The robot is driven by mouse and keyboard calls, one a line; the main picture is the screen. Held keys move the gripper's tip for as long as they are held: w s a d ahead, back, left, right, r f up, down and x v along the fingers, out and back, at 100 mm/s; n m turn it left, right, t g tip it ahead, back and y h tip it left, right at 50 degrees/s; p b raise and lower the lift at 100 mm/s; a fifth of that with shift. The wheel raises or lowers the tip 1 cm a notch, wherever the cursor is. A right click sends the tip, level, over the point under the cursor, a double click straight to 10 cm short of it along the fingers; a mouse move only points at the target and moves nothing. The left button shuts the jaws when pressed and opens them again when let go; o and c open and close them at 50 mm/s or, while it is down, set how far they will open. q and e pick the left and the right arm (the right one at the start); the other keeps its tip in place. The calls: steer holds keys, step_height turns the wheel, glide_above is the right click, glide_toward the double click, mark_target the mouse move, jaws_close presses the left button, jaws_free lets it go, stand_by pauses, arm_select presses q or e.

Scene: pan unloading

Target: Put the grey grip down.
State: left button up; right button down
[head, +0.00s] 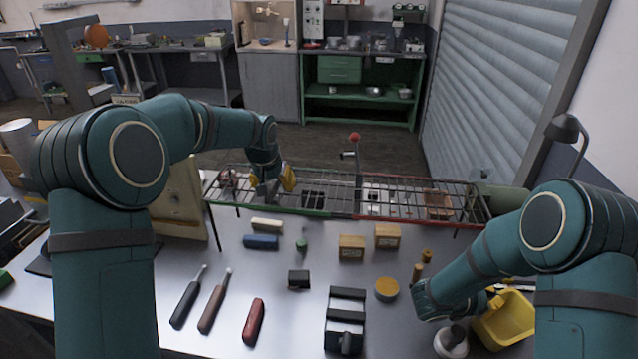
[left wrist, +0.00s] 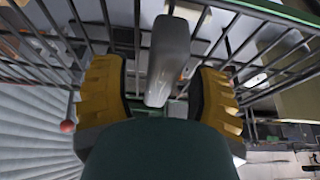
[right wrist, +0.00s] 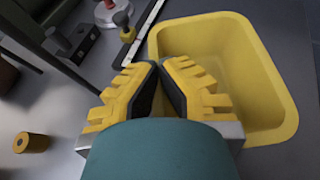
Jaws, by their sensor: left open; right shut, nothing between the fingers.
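A grey grip (left wrist: 170,60) shows in the left wrist view, upright in the picture between the two yellow fingers of my left gripper (left wrist: 158,90). The fingers stand apart, with a gap on each side of the grip. The grip lies against the bars of the wire rack (left wrist: 275,12); its exact support is hard to tell. In the head view my left gripper (head: 272,183) is at the left part of the rack (head: 410,184), and the grip is not clear there. My right gripper (right wrist: 158,80) is shut and empty beside the yellow bin (right wrist: 276,95).
Below the rack the table holds two long-handled tools (head: 213,305), a red handle (head: 254,322), two cardboard boxes (head: 387,236), a blue block (head: 261,242) and a black holder (head: 345,318). Bare table (head: 285,260) shows between them.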

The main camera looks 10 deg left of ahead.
arm_select(q)
steer(key=shift+o, duration=0.2)
steer(key=shift+f, duration=0.25)
stand_by(0.4)
jaws_close()
